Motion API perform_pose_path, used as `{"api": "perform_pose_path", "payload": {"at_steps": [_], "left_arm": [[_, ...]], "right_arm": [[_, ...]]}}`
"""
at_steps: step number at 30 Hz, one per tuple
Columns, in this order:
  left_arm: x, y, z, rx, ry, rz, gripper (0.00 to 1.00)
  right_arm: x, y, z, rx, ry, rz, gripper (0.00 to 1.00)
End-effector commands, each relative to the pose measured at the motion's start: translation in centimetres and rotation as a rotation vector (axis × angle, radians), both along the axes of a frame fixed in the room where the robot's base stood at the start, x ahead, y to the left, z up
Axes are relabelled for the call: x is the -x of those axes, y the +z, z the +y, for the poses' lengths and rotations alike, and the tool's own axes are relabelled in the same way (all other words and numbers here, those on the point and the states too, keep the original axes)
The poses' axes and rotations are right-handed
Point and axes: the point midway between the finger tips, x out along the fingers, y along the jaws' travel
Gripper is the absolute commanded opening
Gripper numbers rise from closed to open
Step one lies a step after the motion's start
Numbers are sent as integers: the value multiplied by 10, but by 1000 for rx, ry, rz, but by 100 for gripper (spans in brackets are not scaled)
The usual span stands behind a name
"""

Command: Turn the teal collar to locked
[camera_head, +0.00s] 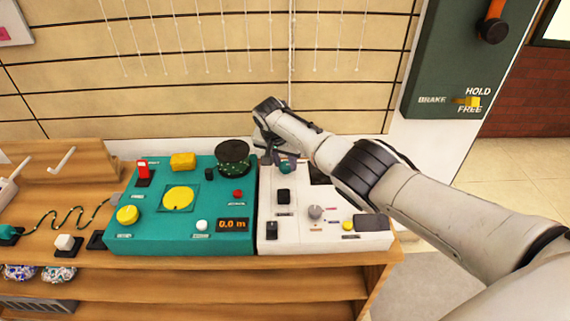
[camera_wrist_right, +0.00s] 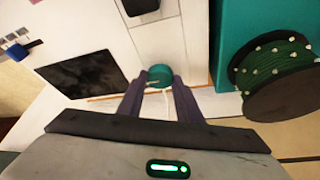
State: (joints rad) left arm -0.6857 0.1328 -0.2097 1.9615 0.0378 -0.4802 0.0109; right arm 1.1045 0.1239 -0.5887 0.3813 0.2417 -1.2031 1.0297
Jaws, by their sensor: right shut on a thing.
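The teal collar (camera_head: 287,167) is a small round teal knob at the back of the white control panel (camera_head: 330,240). It also shows in the right wrist view (camera_wrist_right: 160,73), between the tips of my right gripper (camera_wrist_right: 157,88). The right gripper is shut on the collar, with one dark finger on each side. In the head view my right gripper (camera_head: 278,158) reaches down to the panel's back edge, and the wrist partly covers that area. Whether the collar stands at locked cannot be read. My left gripper is not in view.
A teal console (camera_head: 150,240) adjoins the white panel on the left, with a dark spool (camera_head: 233,155) close to my right gripper. A black screen (camera_wrist_right: 85,73) lies beside the collar. A green brake box (camera_head: 440,70) hangs on the wall at the right.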

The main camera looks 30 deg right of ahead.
Motion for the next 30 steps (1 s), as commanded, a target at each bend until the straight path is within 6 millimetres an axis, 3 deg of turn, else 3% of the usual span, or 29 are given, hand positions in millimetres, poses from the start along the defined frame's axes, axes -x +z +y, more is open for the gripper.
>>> {"api": "perform_pose_path", "payload": {"at_steps": [12, 13, 16, 25, 30], "left_arm": [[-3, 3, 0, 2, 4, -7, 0], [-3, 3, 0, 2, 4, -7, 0], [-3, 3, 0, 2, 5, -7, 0], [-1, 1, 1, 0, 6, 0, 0], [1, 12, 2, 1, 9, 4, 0]], "right_arm": [[0, 0, 0, -2, -11, 0, 9], [0, 0, 0, -2, -11, 0, 37], [0, 0, 0, -1, -10, 0, 50], [0, 2, 0, -1, -8, -1, 50], [3, 16, 4, -2, -6, 0, 50]]}}
